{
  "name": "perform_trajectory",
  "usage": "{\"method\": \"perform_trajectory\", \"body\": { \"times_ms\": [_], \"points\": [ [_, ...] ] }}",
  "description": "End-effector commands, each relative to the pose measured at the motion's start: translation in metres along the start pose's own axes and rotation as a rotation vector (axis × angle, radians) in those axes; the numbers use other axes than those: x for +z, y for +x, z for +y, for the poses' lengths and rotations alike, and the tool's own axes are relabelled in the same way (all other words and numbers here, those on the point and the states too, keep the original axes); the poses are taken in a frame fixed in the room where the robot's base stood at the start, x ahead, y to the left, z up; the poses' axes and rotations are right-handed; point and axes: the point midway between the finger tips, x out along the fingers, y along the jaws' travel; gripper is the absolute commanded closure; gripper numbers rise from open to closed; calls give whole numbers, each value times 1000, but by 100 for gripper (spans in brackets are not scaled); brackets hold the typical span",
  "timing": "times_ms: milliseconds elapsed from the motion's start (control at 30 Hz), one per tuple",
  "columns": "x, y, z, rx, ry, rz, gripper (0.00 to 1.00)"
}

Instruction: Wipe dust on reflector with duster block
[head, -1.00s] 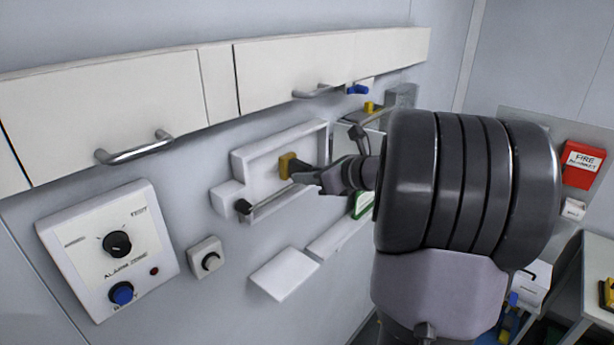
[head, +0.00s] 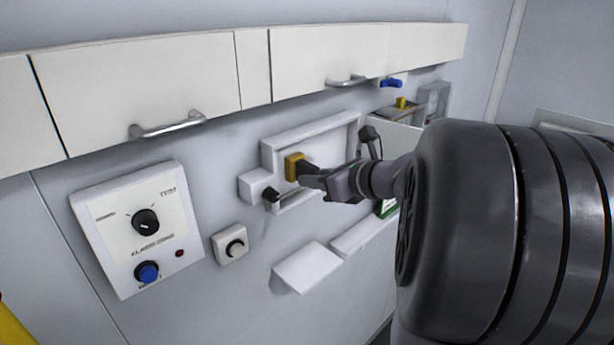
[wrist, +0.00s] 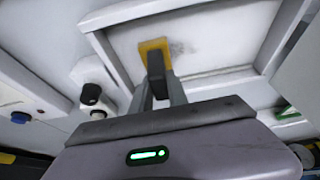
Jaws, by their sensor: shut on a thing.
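The duster block is a yellow block (head: 294,166) with a dark grip, held at the white framed reflector panel (head: 325,145) on the wall. My gripper (head: 308,176) is shut on its dark grip. In the wrist view the yellow block (wrist: 155,47) lies against or very close to the left part of the panel (wrist: 225,38); the exact contact is hard to tell. A grey dust smudge (wrist: 180,47) shows on the panel just right of the block. The block hides the surface behind it.
A white box with a dark knob (head: 260,187) sits at the panel's left end. Below are a small knob unit (head: 231,244) and a white shelf (head: 308,268). An alarm panel (head: 139,228) is at left. Cabinets (head: 330,60) run above.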

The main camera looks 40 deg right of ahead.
Motion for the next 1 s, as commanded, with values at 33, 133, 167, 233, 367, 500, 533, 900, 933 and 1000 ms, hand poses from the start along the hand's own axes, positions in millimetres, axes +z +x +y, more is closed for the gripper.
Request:
{"method": "perform_trajectory", "body": {
  "times_ms": [33,133,167,233,367,500,533,900,933,1000],
  "points": [
    [-1,-3,0,-1,0,-1,100],
    [-6,-16,-1,-3,1,-1,100],
    [-8,-19,-1,-3,0,-1,100],
    [-12,-28,-1,-3,1,-1,100],
    [-18,-45,-2,-4,0,0,100],
    [-23,-55,-1,-2,1,0,100],
    [-23,-55,0,-1,0,0,100],
    [-26,-63,-1,-3,-1,1,100],
    [-27,-66,-1,-4,0,0,100],
    [-31,-74,-1,-4,1,1,100]
  ]
}}
